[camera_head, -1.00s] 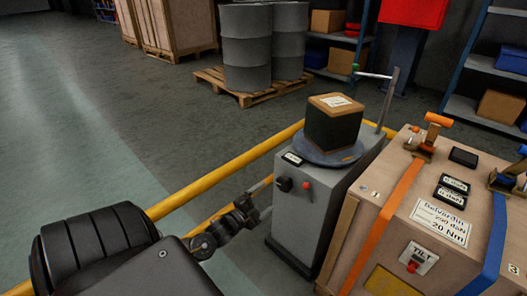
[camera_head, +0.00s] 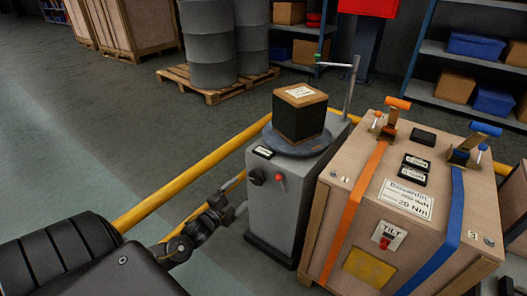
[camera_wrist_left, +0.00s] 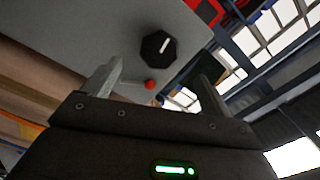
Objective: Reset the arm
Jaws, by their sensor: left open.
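My left gripper (camera_head: 238,195) is open and empty, at the left side of a grey machine cabinet (camera_head: 272,215). In the left wrist view the two fingers of the left gripper (camera_wrist_left: 158,85) stand apart with nothing between them. A black knob (camera_head: 257,177) and a red button (camera_head: 279,178) sit on the cabinet's front. The wrist view shows the knob (camera_wrist_left: 160,48) with its white mark beyond the fingertips, and the red button (camera_wrist_left: 151,84) between the fingers. My right gripper is out of view.
A dark box (camera_head: 300,117) stands on the cabinet's round plate (camera_head: 300,143). A wooden crate (camera_head: 340,215) with an orange strap (camera_head: 352,215) and a blue strap (camera_head: 445,240) stands to the right. A yellow rail (camera_head: 190,180) runs behind my arm. Open floor (camera_head: 90,110) lies left.

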